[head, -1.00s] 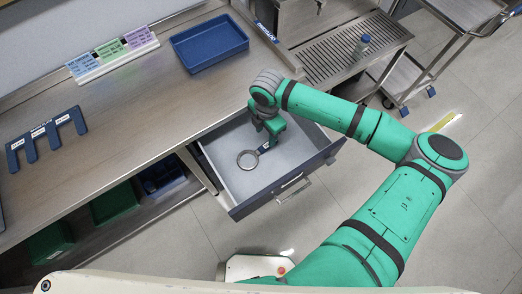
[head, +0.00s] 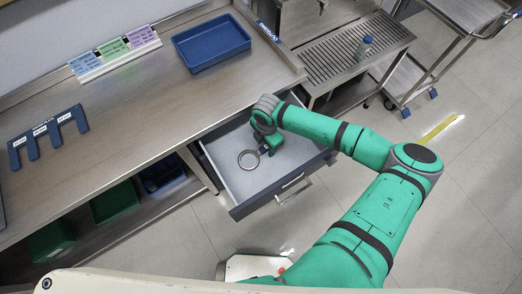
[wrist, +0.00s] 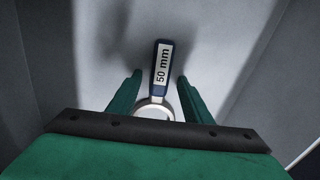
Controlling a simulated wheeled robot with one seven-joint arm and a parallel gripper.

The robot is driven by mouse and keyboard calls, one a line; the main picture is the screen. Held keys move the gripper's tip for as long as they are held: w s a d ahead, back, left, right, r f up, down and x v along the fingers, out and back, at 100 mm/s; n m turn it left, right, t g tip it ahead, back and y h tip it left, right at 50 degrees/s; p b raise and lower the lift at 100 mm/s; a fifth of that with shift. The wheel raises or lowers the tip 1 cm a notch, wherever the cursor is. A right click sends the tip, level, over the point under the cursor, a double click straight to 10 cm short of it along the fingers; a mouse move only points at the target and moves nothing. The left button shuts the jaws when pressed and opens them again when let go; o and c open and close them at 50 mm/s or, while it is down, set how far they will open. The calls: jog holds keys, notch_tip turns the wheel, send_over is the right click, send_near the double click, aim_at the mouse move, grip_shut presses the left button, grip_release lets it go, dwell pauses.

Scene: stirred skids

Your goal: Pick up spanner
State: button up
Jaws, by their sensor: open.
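The spanner lies in the open drawer, a metal ring (head: 249,160) with a dark blue handle. In the wrist view its handle (wrist: 162,65) carries a white "50 mm" label and points away from me. My gripper (head: 267,150) is low in the drawer over the handle side and hides most of the handle in the head view. In the wrist view my gripper (wrist: 160,76) is open. Its two green fingers stand either side of the spanner, near where handle meets ring, with a gap on both sides. The lower part of the ring is hidden behind my gripper body.
The drawer (head: 242,209) has raised walls around the spanner and is otherwise bare where visible. Above it is the worktop (head: 130,120) with a blue tray (head: 211,43), a slotted blue rack (head: 48,135) and coloured label cards (head: 113,50). Green bins sit on the shelf below.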

aim_at(266, 147)
grip_shut()
jog(key=shift+r, duration=0.1)
notch_tip(266, 147, up, 18)
dwell(0.7)
